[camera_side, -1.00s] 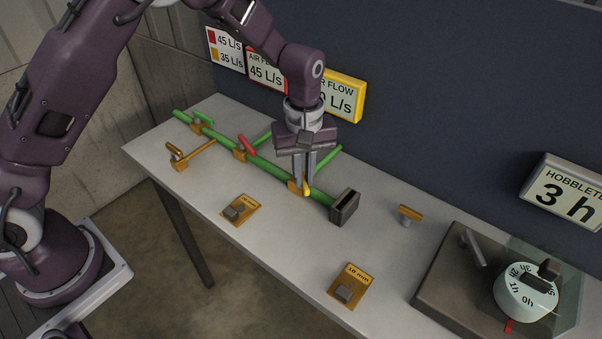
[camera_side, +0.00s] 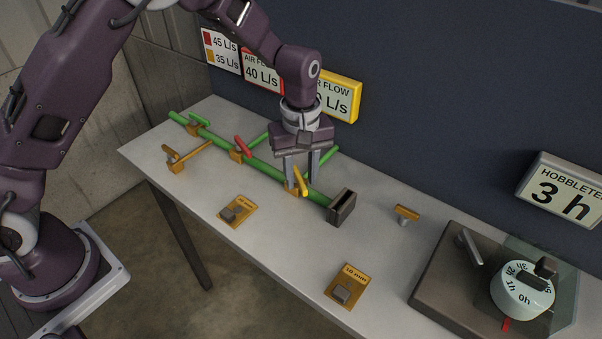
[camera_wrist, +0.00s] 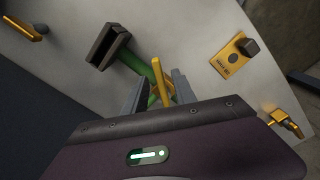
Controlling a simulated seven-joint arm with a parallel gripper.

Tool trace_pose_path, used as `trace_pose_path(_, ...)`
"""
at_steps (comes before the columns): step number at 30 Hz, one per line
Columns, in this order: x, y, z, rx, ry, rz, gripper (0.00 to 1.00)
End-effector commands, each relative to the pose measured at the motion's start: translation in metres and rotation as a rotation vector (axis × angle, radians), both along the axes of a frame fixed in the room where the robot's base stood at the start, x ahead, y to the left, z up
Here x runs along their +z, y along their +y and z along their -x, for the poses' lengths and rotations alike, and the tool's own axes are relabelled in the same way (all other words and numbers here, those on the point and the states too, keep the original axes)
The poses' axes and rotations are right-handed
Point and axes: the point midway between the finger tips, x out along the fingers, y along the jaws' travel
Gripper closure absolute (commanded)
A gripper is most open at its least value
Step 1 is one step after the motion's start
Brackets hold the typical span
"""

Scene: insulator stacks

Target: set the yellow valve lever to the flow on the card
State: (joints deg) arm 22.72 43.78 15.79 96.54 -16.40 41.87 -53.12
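The yellow valve lever (camera_side: 300,180) sits on the green pipe (camera_side: 265,168) near its dark end box; it also shows in the wrist view (camera_wrist: 157,76). My gripper (camera_side: 302,182) is open, one finger on each side of the lever, with gaps visible in the wrist view (camera_wrist: 158,92). The card (camera_side: 221,51) on the wall reads 45 L/s beside red and 35 L/s beside orange-yellow. The yellow-framed air flow display (camera_side: 341,96) is partly hidden by my wrist; its figure ends in 0 L/s.
The red-framed display (camera_side: 262,73) reads 40 L/s. The dark end box (camera_side: 342,207) is close right of my gripper. The table front holds two orange plates with grey blocks.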

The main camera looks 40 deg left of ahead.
Motion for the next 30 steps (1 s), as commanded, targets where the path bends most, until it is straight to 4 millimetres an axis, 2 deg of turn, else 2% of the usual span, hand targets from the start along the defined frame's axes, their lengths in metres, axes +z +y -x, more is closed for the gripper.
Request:
trace_pose_path(4,0.012,0.000,-0.001,-0.001,-0.003,0.001,0.67)
trace_pose_path(9,0.048,0.000,-0.001,-0.001,-0.004,0.001,0.67)
trace_pose_path(12,0.063,0.000,-0.001,-0.001,-0.004,0.002,0.67)
trace_pose_path(15,0.070,0.000,0.000,-0.001,-0.002,0.000,0.67)
trace_pose_path(24,0.076,0.002,0.002,-0.007,-0.006,0.005,0.67)
trace_pose_path(26,0.094,0.007,0.009,-0.036,-0.024,0.023,0.67)
trace_pose_path(29,0.149,0.027,0.041,-0.157,-0.095,0.068,0.67)
trace_pose_path(30,0.172,0.036,0.062,-0.227,-0.136,0.080,0.67)
